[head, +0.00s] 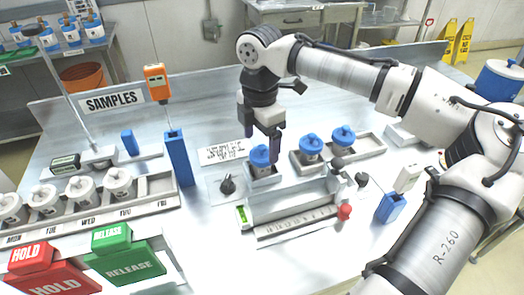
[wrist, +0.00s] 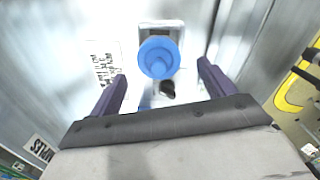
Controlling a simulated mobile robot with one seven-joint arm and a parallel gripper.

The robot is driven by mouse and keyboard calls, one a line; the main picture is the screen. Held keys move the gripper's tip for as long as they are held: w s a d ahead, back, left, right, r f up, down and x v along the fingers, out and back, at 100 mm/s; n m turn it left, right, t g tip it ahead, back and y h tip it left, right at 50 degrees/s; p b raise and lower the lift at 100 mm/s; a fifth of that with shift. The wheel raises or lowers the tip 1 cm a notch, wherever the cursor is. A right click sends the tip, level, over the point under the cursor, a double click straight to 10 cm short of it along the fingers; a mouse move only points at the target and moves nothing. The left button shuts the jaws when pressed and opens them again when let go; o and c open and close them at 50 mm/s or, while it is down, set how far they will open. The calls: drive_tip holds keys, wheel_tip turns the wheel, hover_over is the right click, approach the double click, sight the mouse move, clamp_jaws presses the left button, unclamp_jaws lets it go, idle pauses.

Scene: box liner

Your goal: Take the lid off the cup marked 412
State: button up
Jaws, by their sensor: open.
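Three cups with blue lids stand on the bench in the head view. One blue-lidded cup (head: 262,168) sits alone in a square holder behind the clamp-like fixture. Two more, a middle cup (head: 311,149) and a right cup (head: 342,139), stand in a metal rack. I cannot read the number 412 on any of them. My gripper (head: 261,146) is open, pointing down over the lone cup, its fingers close to the lid. In the wrist view the round blue lid (wrist: 158,58) lies between and slightly beyond the spread fingers (wrist: 162,72); contact cannot be told.
White-lidded cups (head: 80,188) stand in a day-labelled rack at left. Red HOLD (head: 50,278) and green RELEASE (head: 125,262) pads lie at front left. A fixture with a red knob (head: 344,212) is in front of the lone cup. A blue post (head: 178,158) stands left.

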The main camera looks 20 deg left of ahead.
sight(262, 152)
drive_tip(key=shift+f, duration=1.5)
drive_tip(key=c, duration=1)
